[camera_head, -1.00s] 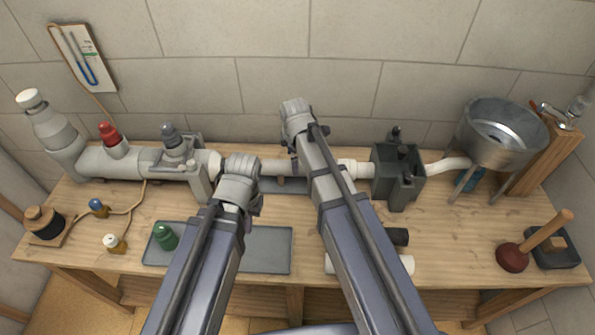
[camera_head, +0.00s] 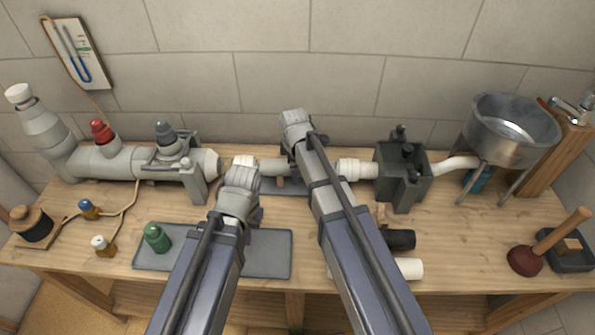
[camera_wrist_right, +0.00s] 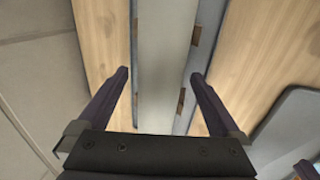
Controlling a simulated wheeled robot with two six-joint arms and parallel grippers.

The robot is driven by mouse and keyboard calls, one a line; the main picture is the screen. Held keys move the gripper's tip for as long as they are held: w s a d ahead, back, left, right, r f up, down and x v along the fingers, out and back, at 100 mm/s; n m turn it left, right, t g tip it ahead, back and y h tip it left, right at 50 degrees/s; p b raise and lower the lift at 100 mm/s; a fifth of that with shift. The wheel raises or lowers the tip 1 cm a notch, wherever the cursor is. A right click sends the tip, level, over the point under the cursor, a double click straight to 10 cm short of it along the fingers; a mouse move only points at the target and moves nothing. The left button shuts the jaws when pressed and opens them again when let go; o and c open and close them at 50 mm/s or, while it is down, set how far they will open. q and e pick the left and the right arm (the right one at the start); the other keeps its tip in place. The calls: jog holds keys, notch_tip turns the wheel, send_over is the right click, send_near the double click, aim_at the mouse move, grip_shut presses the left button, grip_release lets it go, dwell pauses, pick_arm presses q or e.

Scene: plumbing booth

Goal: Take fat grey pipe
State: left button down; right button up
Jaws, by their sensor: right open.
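The fat grey pipe (camera_head: 270,168) lies along the back of the bench, between the large grey fitting on the left and a white coupling on the right. My right wrist hides part of it. In the right wrist view the pipe (camera_wrist_right: 165,45) runs between the fingers of my right gripper (camera_wrist_right: 160,74). That gripper is open, one finger on each side of the pipe, and has not closed on it. My left gripper (camera_head: 256,217) hangs over the bench front of the pipe; its jaws are mostly hidden behind its own wrist.
A large grey pipe fitting with a red cap (camera_head: 102,133) stands at left. A dark grey clamp block (camera_head: 402,178) and a metal basin (camera_head: 512,130) are at right. A green bottle (camera_head: 157,238) stands on the grey tray (camera_head: 268,255). Black and white pipes lie at front right.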

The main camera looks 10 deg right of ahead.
jog(key=shift+c, duration=0.3)
jog(key=c, duration=1.5)
jog(key=shift+o, duration=0.2)
pick_arm(q)
jog(key=shift+r, duration=0.1)
